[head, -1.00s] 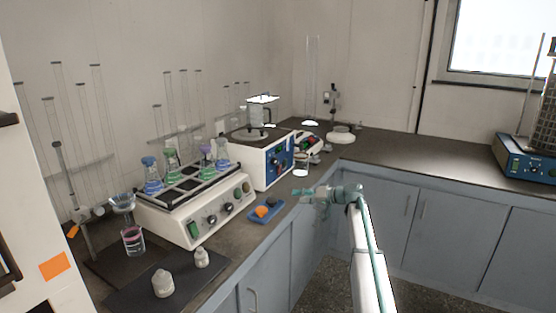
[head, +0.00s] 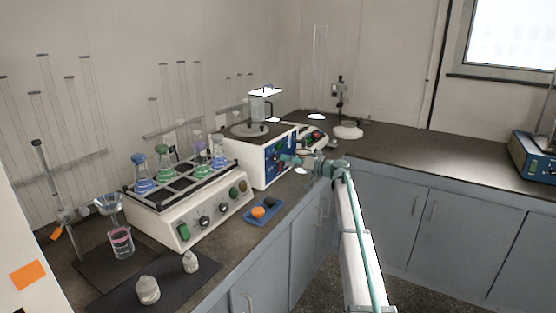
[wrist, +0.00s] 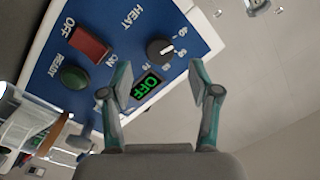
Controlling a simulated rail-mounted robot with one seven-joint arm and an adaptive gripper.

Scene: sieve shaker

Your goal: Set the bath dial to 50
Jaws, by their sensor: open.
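The bath (head: 262,166) is a white box with a blue front panel, standing on the left counter in the head view. In the wrist view its blue panel (wrist: 118,28) appears tilted. The black bath dial (wrist: 160,49) has a white pointer mark and numbers around it, too small to read surely. A green display (wrist: 146,86) reads OFF. A red switch (wrist: 89,44) and a green ready light (wrist: 74,77) sit beside it. My gripper (wrist: 158,80) is open and empty, facing the panel, with the dial ahead between its fingers. In the head view my gripper (head: 290,160) is close to the panel.
A shaker (head: 195,205) with several colored flasks stands left of the bath. A blue tray (head: 263,211) with small orange and dark items lies at the counter edge below my gripper. A small device (head: 312,138) stands behind the bath. The right counter (head: 430,155) is mostly clear.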

